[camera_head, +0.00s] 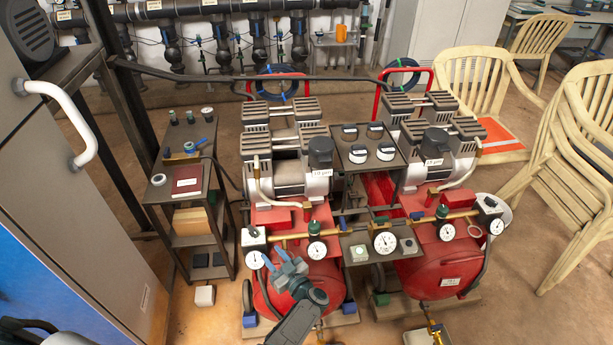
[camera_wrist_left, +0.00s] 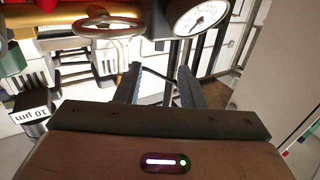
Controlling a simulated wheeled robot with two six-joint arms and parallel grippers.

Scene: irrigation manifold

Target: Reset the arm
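My left gripper (camera_head: 279,259) is over the front of the left red compressor tank (camera_head: 315,278), with its blue-grey fingers just below the brass pipe and gauges. In the left wrist view the two fingers (camera_wrist_left: 161,85) stand apart with nothing between them, so the gripper is open. A round handwheel or ring (camera_wrist_left: 107,26) and a white dial gauge (camera_wrist_left: 199,17) show beyond the fingertips; I cannot tell how far off they are. My right gripper is not in view.
The right red compressor (camera_head: 440,270) stands beside the left one, with a gauge panel (camera_head: 358,249) between. A small shelf cart (camera_head: 183,188) stands at left, near a grey cabinet with a white handle (camera_head: 75,120). Plastic chairs (camera_head: 570,165) are at right. The back wall carries dark pipes.

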